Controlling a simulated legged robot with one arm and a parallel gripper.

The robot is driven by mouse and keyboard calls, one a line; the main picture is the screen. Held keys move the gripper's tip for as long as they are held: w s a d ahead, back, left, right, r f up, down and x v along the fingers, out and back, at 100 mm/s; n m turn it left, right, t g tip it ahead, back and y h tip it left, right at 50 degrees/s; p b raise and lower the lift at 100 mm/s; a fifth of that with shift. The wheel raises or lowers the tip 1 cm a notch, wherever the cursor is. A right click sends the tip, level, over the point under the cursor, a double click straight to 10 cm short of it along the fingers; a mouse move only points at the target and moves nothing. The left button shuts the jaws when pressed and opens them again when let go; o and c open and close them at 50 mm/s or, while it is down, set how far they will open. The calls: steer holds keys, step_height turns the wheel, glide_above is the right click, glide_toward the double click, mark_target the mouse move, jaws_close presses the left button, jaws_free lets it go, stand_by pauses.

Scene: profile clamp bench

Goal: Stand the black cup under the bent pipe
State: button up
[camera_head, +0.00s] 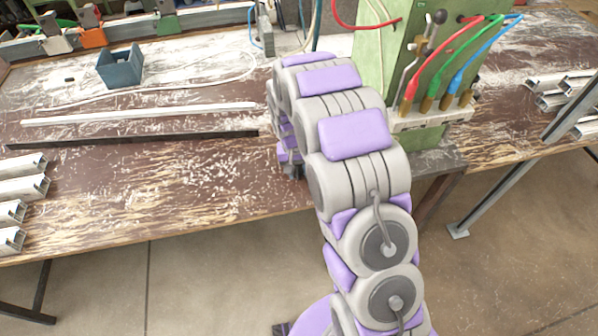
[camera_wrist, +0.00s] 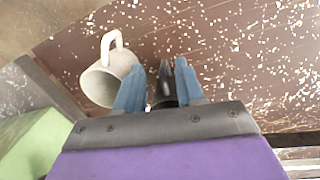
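In the wrist view my gripper (camera_wrist: 160,68) shows two blue fingers spread apart. A dark object (camera_wrist: 165,76), seemingly the black cup, shows between them, nearer the right finger. Its lower part is hidden by the gripper body, and I see a gap on the left finger's side. In the head view my arm hides the gripper and the cup. A bent metal rod or pipe (camera_head: 408,78) shows on the front of the green machine (camera_head: 372,55); I cannot tell if it is the task's bent pipe.
A white cup (camera_wrist: 112,78) lies close to the left finger. The worn brown bench (camera_head: 150,190) holds a blue-grey box (camera_head: 120,67), long strips (camera_head: 140,115) and metal profiles (camera_head: 22,188) at its left edge. More profiles (camera_head: 565,92) lie at the right.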

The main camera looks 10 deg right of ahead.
step_height(320, 180, up, 10)
steer(key=p, duration=0.2)
steer(key=s+r, duration=0.9)
steer(key=s, duration=0.1)
steer(key=s+r+n, duration=0.1)
steer(key=s+r, duration=0.1)
steer(key=s, duration=1.1)
steer(key=s+r+n+g+y, duration=0.1)
steer(key=s+r, duration=0.1)
steer(key=s, duration=1.2)
steer(key=shift+s+d+r, duration=0.2)
steer(key=shift+d, duration=0.2)
steer(key=shift+o, duration=0.3)
